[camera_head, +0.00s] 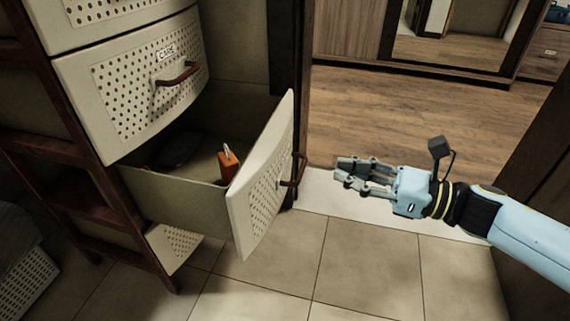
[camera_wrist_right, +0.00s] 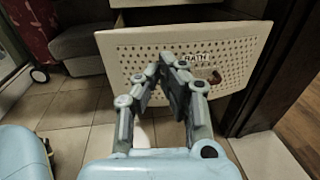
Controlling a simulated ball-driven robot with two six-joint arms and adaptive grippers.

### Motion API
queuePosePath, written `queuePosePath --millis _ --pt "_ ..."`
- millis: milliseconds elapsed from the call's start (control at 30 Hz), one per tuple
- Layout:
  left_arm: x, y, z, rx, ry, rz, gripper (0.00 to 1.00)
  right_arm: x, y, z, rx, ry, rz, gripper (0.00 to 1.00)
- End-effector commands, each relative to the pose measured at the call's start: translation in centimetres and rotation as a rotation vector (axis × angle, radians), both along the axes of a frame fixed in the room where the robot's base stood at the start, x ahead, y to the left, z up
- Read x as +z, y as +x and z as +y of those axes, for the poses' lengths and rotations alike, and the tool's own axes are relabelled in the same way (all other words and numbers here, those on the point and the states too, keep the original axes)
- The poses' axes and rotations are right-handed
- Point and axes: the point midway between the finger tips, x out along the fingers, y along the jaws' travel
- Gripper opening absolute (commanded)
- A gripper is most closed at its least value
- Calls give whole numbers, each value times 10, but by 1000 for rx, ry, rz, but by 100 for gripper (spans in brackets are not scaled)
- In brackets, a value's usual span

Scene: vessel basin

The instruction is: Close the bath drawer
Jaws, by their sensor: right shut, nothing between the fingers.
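The bath drawer (camera_head: 247,208) stands pulled out of the cabinet in the head view. Its cream, perforated front faces right and carries a brown handle (camera_head: 300,170). In the right wrist view the drawer front (camera_wrist_right: 122,52) is ahead of the fingers, with part of a label reading "BATH" and a bit of the handle (camera_wrist_right: 215,76). My right gripper (camera_head: 342,170) is shut and empty, just right of the handle and apart from it in the head view. It also shows in the right wrist view (camera_wrist_right: 157,70), hiding part of the front. My left gripper is not in view.
An orange item (camera_head: 229,163) and a dark item (camera_head: 175,150) lie inside the drawer. A closed drawer labelled "CARE" (camera_head: 120,95) is above, and another perforated front (camera_head: 172,246) below. A dark doorframe stands behind; tiled floor (camera_head: 345,265) is clear in front.

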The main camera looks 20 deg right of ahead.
Motion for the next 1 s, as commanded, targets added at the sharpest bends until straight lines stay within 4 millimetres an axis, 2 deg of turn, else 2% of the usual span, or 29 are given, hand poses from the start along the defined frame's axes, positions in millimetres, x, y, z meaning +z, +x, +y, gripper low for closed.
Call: queuePosePath --millis 100,300,500,700,1000 --pt "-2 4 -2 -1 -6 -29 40 -2 18 20 -1 5 -2 0" --pt "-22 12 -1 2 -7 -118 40 -2 46 52 -2 5 0 0" --pt "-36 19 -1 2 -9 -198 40 -2 67 75 -2 3 1 0" --pt "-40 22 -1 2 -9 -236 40 -1 76 84 -1 2 2 0" --pt "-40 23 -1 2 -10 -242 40 -1 77 85 -1 2 2 0"
